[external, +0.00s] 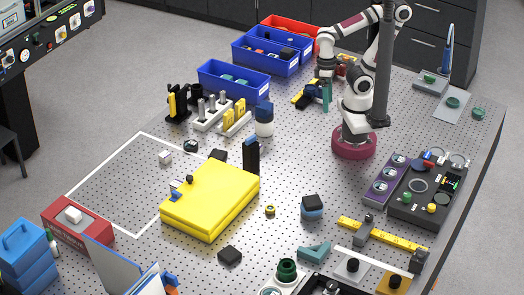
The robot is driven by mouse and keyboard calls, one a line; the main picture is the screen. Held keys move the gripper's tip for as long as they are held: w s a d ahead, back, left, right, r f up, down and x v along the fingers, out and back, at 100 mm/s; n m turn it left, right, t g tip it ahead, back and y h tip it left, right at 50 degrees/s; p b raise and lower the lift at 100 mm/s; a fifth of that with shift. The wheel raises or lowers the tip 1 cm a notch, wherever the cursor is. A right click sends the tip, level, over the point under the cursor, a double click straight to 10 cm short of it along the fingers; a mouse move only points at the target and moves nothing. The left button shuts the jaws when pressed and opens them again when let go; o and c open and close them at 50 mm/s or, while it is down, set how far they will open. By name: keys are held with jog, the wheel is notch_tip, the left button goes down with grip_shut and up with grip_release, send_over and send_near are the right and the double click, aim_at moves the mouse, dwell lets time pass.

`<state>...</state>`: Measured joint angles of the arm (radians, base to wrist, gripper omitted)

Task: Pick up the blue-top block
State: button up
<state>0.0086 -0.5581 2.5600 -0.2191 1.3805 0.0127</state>
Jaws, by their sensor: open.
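I cannot tell for certain which thing is the blue-top block. A small dark block with a blue-grey top (190,146) lies on the perforated table left of centre, near the white rack. Another block, black above and blue below (312,206), stands right of the yellow case. My gripper (326,104) points down at the back of the table, left of my base, far from both blocks. It is open; small yellow and teal items beside it make its fingertips hard to make out.
A yellow case (212,200) and an upright black block (251,155) stand mid-table. Blue bins (232,88) and a red bin (285,27) line the back. A dark pole (384,70) rises near my arm. A black control panel (425,195) stands right. The white-outlined area (115,190) is mostly clear.

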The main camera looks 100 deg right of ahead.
jog(key=w+d+n+g+h, duration=0.2)
jog(key=w+n+h, duration=0.3)
jog(key=n, duration=0.3)
jog(key=n+t+h, duration=0.8)
jog(key=n+t, duration=0.1)
jog(key=n, duration=1.3)
send_near(245, 145)
jog(key=x, duration=0.4)
jog(key=s+x, duration=0.1)
jog(key=x, duration=0.4)
jog(key=s+f+x, duration=0.1)
jog(key=x, duration=0.3)
jog(key=shift+d+f, duration=0.2)
jog(key=shift+d, duration=0.25)
grip_shut()
